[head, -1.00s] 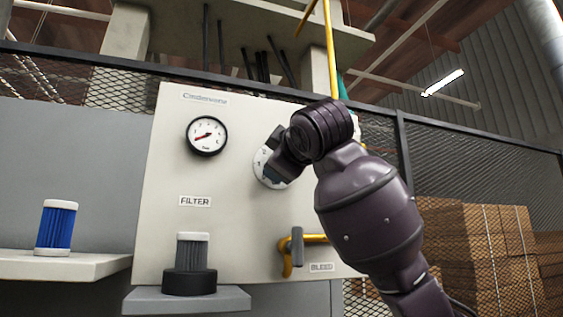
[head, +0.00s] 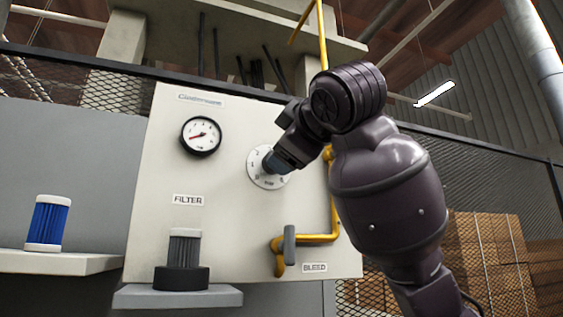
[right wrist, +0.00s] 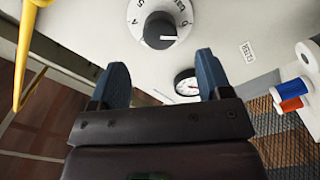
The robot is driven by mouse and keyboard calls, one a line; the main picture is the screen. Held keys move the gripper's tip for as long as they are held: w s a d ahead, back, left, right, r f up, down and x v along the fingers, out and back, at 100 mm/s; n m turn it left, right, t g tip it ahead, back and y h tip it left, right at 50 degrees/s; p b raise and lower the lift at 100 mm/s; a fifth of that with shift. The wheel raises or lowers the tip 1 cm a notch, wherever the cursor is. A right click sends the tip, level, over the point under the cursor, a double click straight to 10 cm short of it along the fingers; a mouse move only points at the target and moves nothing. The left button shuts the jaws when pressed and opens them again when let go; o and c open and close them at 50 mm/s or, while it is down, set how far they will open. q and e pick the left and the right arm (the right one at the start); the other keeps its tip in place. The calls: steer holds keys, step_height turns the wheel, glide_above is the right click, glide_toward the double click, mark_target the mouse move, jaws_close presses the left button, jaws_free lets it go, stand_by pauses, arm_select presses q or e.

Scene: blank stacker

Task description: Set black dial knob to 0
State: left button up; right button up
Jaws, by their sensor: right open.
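The black dial knob (right wrist: 159,30) sits on a round white numbered dial plate (right wrist: 132,30) at the top of the right wrist view. A light mark shows at the knob's lower edge; I cannot tell which number it points to. In the head view the plate (head: 256,173) shows on the panel, but the knob is largely hidden by my right gripper (head: 275,163). In the right wrist view that gripper (right wrist: 161,82) is open and empty, its two blue fingers apart below the knob, with no visible contact. My left gripper is not in view.
A pressure gauge (head: 200,136) is left of the dial on the pale panel (head: 160,230). A yellow pipe with a grey-handled bleed valve (head: 289,245) is below. A filter (head: 184,250) stands on a ledge, and a blue filter (head: 47,222) on a left shelf (head: 60,262).

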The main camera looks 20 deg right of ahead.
steer(key=shift+s, duration=1.2)
